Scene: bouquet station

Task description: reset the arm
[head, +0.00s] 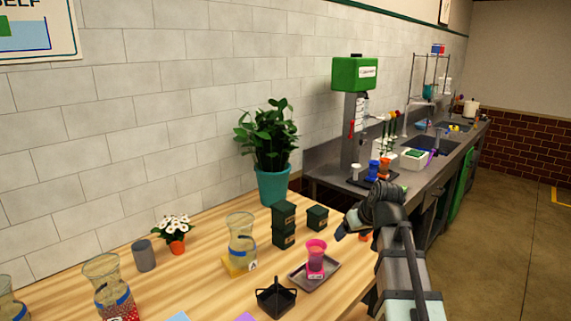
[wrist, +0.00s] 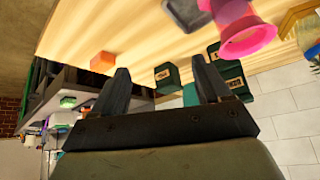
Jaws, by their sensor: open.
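My gripper (head: 345,227) is raised over the right end of the wooden table in the head view, right of the pink vase. In the wrist view its two dark fingers (wrist: 163,88) stand wide apart with nothing between them touching either one. The gripper is open and empty. The wrist picture is tilted, with the table at the top and the tiled wall at lower right.
A pink vase (head: 316,258) stands on a grey tray (head: 300,277). Dark green boxes (head: 284,224), a teal-potted plant (head: 273,185) and glass vases (head: 241,240) stand nearby. An orange block (wrist: 103,62) lies near the table edge. A grey counter (head: 400,190) lies beyond.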

